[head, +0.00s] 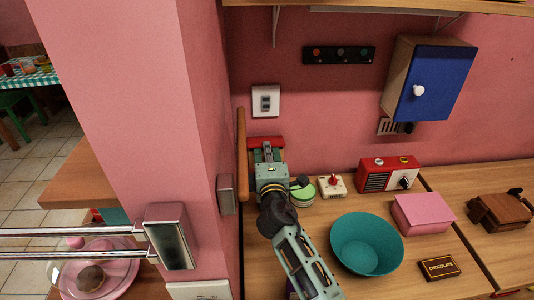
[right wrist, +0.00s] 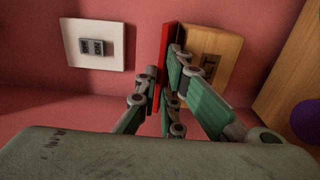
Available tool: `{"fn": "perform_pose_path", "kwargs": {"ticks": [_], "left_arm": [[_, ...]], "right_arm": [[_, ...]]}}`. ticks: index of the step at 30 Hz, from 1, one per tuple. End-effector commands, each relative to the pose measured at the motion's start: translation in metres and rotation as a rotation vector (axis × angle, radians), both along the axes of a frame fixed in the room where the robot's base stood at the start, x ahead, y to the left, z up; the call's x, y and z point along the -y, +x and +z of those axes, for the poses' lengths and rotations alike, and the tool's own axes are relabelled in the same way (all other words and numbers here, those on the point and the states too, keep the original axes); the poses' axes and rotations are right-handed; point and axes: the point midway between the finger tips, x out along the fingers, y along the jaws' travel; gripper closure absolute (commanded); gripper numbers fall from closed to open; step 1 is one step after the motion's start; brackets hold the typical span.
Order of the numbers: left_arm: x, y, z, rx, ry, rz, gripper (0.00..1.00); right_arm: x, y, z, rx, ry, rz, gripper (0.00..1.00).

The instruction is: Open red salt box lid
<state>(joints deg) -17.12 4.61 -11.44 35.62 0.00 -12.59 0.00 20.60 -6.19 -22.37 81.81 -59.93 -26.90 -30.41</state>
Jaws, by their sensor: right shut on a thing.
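The salt box's red lid (head: 266,140) shows at the wall behind my right gripper (head: 267,152) in the head view. In the right wrist view the lid (right wrist: 166,50) is a thin red slab seen edge-on, along one side of the light wooden salt box (right wrist: 212,52) with dark lettering. My right gripper (right wrist: 164,84) is shut on the lid, with fingers on both sides of it. How far the lid is raised from the box is hard to tell. The gripper and arm hide much of the box in the head view. My left gripper is not in view.
A wooden board (head: 242,155) stands close left of the gripper. A green-lidded jar (head: 302,192), a white timer (head: 332,186), a red radio (head: 388,174) and a teal bowl (head: 366,243) stand to its right. A wall switch (head: 266,101) is above.

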Motion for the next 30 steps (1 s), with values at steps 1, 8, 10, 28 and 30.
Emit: {"fn": "perform_pose_path", "kwargs": {"ticks": [1,8,10,28,30], "left_arm": [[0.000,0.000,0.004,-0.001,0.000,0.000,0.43],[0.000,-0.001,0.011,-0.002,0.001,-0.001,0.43],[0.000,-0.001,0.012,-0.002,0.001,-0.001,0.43],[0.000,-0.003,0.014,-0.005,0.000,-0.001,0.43],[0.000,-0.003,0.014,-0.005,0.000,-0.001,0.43]], "right_arm": [[0.000,0.002,0.011,0.009,0.000,0.000,1.00],[0.000,0.007,0.026,0.010,0.000,0.000,1.00],[0.000,0.009,0.029,0.009,-0.001,0.001,1.00],[0.000,0.012,0.032,0.003,0.000,0.000,0.75],[0.000,0.012,0.032,0.003,0.000,0.000,0.75]]}}
